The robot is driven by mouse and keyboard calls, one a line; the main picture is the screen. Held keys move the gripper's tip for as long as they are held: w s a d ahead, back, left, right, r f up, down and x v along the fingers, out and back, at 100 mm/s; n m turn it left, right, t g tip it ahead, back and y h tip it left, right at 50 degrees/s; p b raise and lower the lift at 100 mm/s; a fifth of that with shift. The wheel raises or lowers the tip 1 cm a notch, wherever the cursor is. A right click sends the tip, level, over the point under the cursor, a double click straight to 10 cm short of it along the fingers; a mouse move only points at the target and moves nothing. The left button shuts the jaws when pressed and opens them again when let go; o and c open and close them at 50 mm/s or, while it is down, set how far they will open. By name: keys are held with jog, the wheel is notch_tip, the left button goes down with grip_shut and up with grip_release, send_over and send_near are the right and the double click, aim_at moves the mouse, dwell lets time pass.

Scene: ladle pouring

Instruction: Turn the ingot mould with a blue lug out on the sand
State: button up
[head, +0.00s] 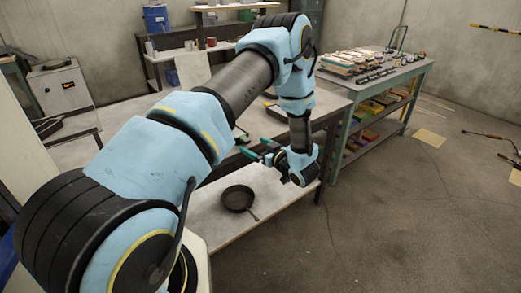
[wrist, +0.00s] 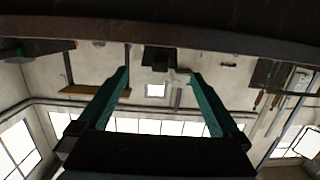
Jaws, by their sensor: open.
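My gripper (head: 258,147) is in the head view, beside the front edge of the workbench and above the lower shelf. In the wrist view its two teal fingers stand apart with nothing between them (wrist: 160,76). I cannot make out an ingot mould with a blue lug in either view. The sand cannot be made out either; my arm hides much of the bench top.
A dark round pan (head: 238,199) with a handle lies on the pale lower shelf (head: 208,222). A green-framed table (head: 336,95) with small items stands to the right. The floor (head: 410,220) at right is mostly clear. A dark edge (wrist: 160,32) crosses the wrist view.

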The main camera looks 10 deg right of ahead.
aim_at(249, 142)
jog(key=shift+b+x, duration=0.85)
jog(key=shift+x, duration=2.2)
grip_shut()
jog(key=shift+r+p, duration=2.05)
jog(key=shift+r, duration=1.6)
